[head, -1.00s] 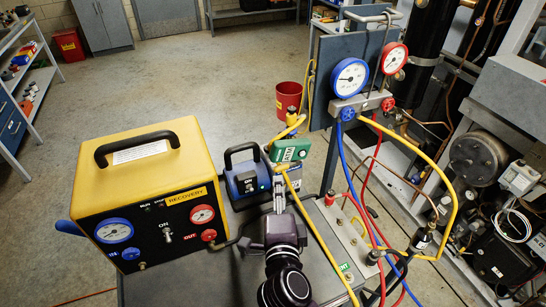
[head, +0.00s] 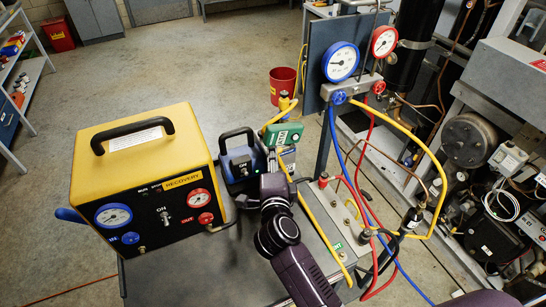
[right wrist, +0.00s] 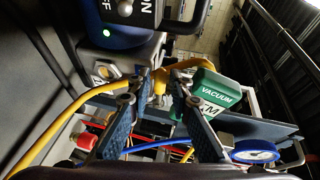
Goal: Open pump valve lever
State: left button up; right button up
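The blue vacuum pump (head: 238,168) with its black handle stands right of the yellow recovery unit; it also shows at the top of the right wrist view (right wrist: 125,38). A green vacuum gauge (head: 284,134) stands beside the pump, and also shows in the right wrist view (right wrist: 213,92). My right gripper (head: 271,158) is beside the pump, fingers pointing away. In the right wrist view its two fingers (right wrist: 161,80) are apart, with a yellow fitting or hose (right wrist: 160,84) showing between or beyond the tips. I cannot make out the valve lever clearly. My left gripper is not in view.
The yellow recovery unit (head: 145,175) stands at left on the cart. The manifold gauges (head: 341,62) stand at right, with blue, red and yellow hoses (head: 437,175) looping close to my right arm. A red bucket (head: 283,85) stands on the open floor behind.

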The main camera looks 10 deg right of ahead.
grip_shut()
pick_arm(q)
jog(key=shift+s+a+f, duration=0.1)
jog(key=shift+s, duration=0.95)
pick_arm(e)
jog(key=shift+f, duration=0.15)
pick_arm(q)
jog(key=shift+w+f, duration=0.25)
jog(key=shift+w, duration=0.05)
pick_arm(e)
jog(key=shift+f+n+t, duration=0.6)
jog(key=shift+f+n, duration=0.2)
jog(key=shift+n, duration=0.4)
jog(key=shift+o, duration=0.4)
grip_release()
jog(key=v, duration=1.2)
jog(key=shift+a, duration=0.15)
